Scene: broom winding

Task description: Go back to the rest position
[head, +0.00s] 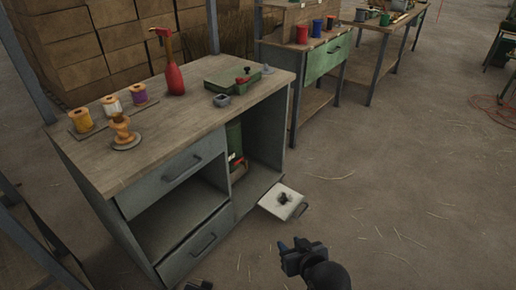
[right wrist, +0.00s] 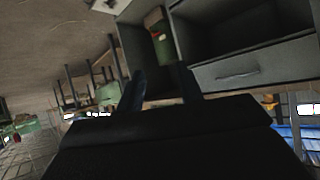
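My right gripper (head: 289,247) is in front of the workbench (head: 185,115), over the floor at the lower middle of the head view, apart from the furniture. In the right wrist view the right gripper (right wrist: 162,92) shows its two fingers spread with nothing between them. A small dark part at the bottom edge of the head view looks like the tip of my left gripper (head: 198,285); most of it is out of frame.
Floor to the right is clear.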

